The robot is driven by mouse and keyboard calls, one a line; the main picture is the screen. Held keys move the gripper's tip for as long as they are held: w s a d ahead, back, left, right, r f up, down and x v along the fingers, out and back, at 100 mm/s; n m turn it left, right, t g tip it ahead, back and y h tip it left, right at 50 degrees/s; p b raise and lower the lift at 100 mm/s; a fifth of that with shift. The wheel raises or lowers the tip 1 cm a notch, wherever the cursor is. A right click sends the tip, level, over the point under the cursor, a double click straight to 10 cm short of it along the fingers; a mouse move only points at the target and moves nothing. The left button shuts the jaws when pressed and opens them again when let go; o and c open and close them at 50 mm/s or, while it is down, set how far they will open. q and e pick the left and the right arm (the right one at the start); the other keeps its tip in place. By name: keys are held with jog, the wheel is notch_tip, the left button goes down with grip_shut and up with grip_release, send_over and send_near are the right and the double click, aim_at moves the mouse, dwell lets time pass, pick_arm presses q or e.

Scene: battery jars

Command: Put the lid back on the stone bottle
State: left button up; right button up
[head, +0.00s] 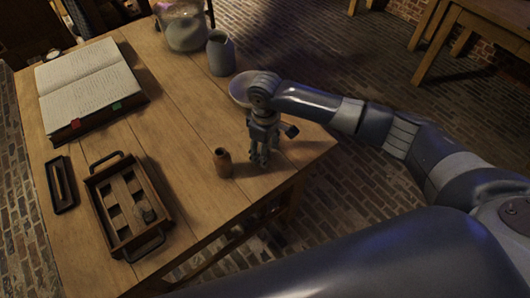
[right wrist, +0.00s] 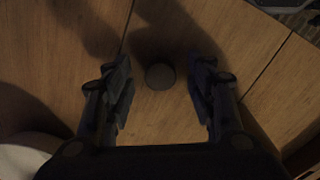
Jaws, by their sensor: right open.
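The grey stone bottle (head: 220,56) stands upright at the far side of the table, its mouth uncovered. My right gripper (head: 260,158) points down near the table's right edge, in front of the bottle. In the right wrist view its fingers (right wrist: 162,92) are apart with nothing clamped. A small dark round piece (right wrist: 160,76), like a lid seen from above, lies on the wood between and slightly beyond the fingertips. My left gripper is not in view.
A glass jar (head: 183,28) is at the back. An open book (head: 88,83), a narrow dark tray (head: 61,184) and a handled wooden tray (head: 101,213) occupy the left. The table's middle is clear.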

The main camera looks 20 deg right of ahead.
jog(key=shift+f, duration=0.25)
jog(key=shift+c, duration=0.6)
jog(key=c, duration=0.7)
notch_tip(320, 180, up, 10)
